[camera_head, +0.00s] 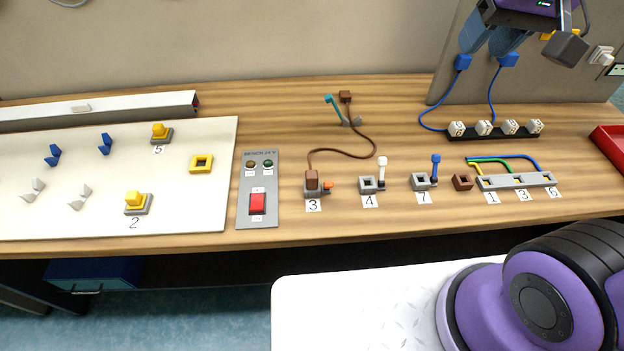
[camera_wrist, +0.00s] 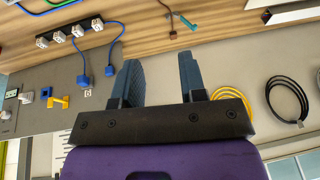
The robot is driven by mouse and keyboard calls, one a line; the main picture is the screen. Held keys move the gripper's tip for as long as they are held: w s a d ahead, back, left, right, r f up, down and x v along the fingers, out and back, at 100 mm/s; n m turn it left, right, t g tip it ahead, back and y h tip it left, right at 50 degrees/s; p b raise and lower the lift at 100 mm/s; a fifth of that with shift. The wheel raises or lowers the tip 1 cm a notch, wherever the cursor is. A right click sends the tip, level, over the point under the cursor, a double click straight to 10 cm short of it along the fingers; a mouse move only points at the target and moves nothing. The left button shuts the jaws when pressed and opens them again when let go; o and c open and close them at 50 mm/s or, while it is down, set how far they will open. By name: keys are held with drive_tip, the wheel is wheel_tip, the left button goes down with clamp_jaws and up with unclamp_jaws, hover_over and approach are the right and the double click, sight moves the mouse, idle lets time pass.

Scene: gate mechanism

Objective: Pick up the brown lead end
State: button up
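The brown lead (camera_head: 357,154) curves across the wooden bench. Its free-looking end, a brown block (camera_head: 345,97), lies toward the back beside a small teal-handled grey part (camera_head: 331,101). Its other end, a brown plug (camera_head: 311,180), stands at the grey socket labelled 3. In the wrist view the far brown end (camera_wrist: 172,30) shows small near the top, beyond the fingertips. My gripper (camera_head: 487,48) is raised at the upper right, well away from the lead. In the wrist view my gripper (camera_wrist: 160,68) has its fingers apart with nothing between them.
A black strip with white plugs (camera_head: 510,130) and two blue leads is at the right back. Sockets 4 (camera_head: 368,185) and 7 (camera_head: 421,182) stand along the front. A grey switch panel (camera_head: 258,216) and white board (camera_head: 100,217) are left. Bench between is mostly clear.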

drive_tip(key=w+a+f+g, duration=0.2)
drive_tip(key=w+a+f, duration=0.6)
drive_tip(key=a+f, duration=0.25)
drive_tip(key=g+h, duration=0.1)
drive_tip(key=g, duration=0.1)
hover_over(311, 171)
wheel_tip(311, 171, down, 15)
drive_tip(key=shift+s+d+f, duration=0.1)
drive_tip(key=shift+s+f, duration=0.1)
drive_tip(key=shift+f, duration=0.5)
drive_tip(key=shift+w+f, duration=0.1)
drive_tip(key=shift+f, duration=4.85)
drive_tip(key=shift+c, duration=0.4)
drive_tip(key=c, duration=0.5)
drive_tip(key=shift+r, duration=0.1)
